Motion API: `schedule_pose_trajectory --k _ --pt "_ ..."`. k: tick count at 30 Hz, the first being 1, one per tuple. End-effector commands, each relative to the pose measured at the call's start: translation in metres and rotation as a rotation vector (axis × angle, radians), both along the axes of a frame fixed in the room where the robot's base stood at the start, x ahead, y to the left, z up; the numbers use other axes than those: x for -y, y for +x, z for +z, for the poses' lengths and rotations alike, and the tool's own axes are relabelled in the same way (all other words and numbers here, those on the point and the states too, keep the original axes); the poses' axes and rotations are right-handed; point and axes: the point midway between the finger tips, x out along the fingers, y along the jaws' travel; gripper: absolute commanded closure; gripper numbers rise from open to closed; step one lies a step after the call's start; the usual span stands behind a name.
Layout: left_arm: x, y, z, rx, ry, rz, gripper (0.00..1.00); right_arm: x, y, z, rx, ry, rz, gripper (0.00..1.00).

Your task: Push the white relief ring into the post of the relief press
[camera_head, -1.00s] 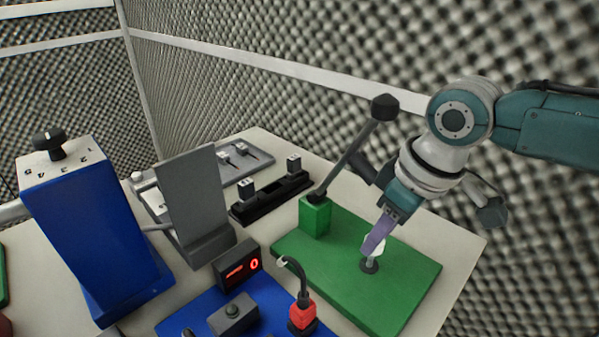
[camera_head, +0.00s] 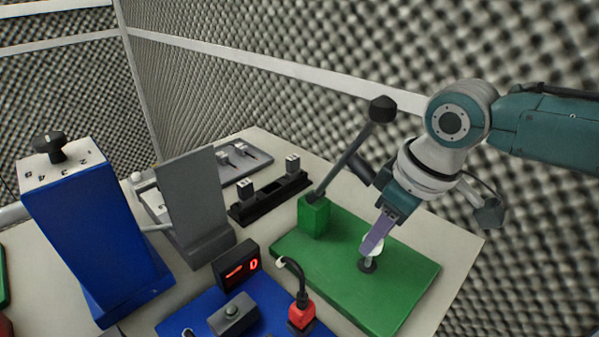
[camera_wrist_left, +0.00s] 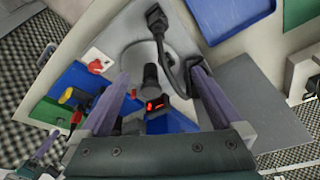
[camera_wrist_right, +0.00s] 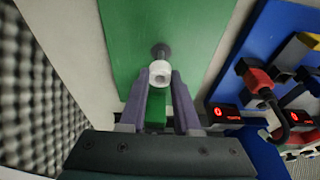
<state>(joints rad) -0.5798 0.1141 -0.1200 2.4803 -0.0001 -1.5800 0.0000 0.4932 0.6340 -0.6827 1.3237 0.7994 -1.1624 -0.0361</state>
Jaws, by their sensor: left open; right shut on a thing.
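The white relief ring (camera_head: 373,246) is between the purple fingers of my right gripper (camera_head: 372,248), which is shut on it. In the right wrist view the ring (camera_wrist_right: 160,72) shows its round opening between the fingertips. The grey post (camera_head: 367,265) stands on the green base of the relief press (camera_head: 410,280), directly at the ring's lower side. The post also shows just beyond the ring in the right wrist view (camera_wrist_right: 161,50). I cannot tell whether ring and post touch. My left gripper (camera_wrist_left: 158,76) is open, its fingers apart with nothing gripped; it is outside the head view.
The press's green block (camera_head: 314,216) carries a slanted lever with a black knob (camera_head: 383,108). A blue board with a red-lit display (camera_head: 238,268) and a black cable with a red plug (camera_head: 302,314) lies left of the press. A tall blue box (camera_head: 90,230) stands farther left.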

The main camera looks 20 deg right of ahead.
Motion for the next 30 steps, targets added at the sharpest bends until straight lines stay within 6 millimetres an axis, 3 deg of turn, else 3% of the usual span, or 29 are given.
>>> schedule_pose_trajectory --k 14,30 --pt "0.000 0.000 0.004 0.000 0.000 -0.001 0.00 0.000 0.000 0.000 0.000 0.000 0.000 1.00" --pt "-0.003 0.000 -0.004 -0.001 0.010 -0.006 0.00 0.000 0.000 -0.012 0.000 0.000 -0.001 1.00"
